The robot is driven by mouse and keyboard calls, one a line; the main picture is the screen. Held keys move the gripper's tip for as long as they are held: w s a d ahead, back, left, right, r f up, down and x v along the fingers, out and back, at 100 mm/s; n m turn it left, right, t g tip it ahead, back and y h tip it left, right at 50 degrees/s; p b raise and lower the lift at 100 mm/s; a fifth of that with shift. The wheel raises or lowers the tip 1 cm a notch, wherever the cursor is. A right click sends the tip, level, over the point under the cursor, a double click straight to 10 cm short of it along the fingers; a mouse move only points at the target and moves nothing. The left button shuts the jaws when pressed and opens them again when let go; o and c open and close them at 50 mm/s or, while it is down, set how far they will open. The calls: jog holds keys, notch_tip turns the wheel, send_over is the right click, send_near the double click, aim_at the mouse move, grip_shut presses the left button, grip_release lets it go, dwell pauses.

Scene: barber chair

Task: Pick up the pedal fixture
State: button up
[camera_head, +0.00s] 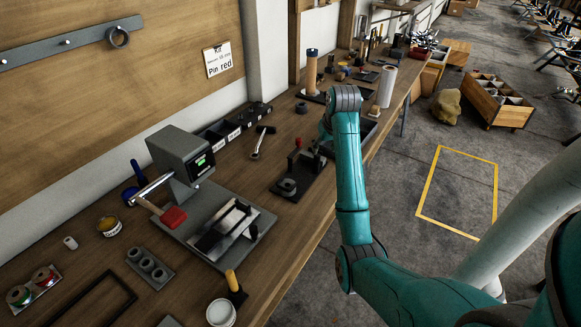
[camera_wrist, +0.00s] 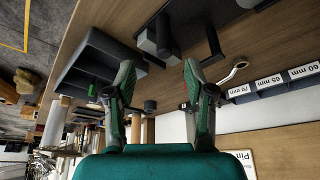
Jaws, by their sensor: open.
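A black fixture with a flat base (camera_head: 309,180), a grey curved part and a red-topped post lies on the bench in the head view; I take it for the pedal fixture, but cannot be sure. In the wrist view, a dark grey block with a short cylinder (camera_wrist: 163,38) lies ahead of my fingertips and seems to be part of it. My gripper (camera_wrist: 160,75) is open, with nothing between its fingers. The fingers are apart from the dark block. In the head view my arm hides most of the gripper.
A dark tray (camera_wrist: 84,72) is left of the fingers in the wrist view. A wrench (camera_head: 260,142) and labelled bins (camera_head: 222,129) lie along the wall. A grey press (camera_head: 182,160) with a red-ended lever stands left. Bare wood lies between them.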

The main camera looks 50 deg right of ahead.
aim_at(318, 157)
jog(key=x, duration=1)
jog(key=shift+w+f, duration=0.25)
jog(key=shift+w, duration=0.2)
jog(key=shift+c, duration=0.3)
grip_shut()
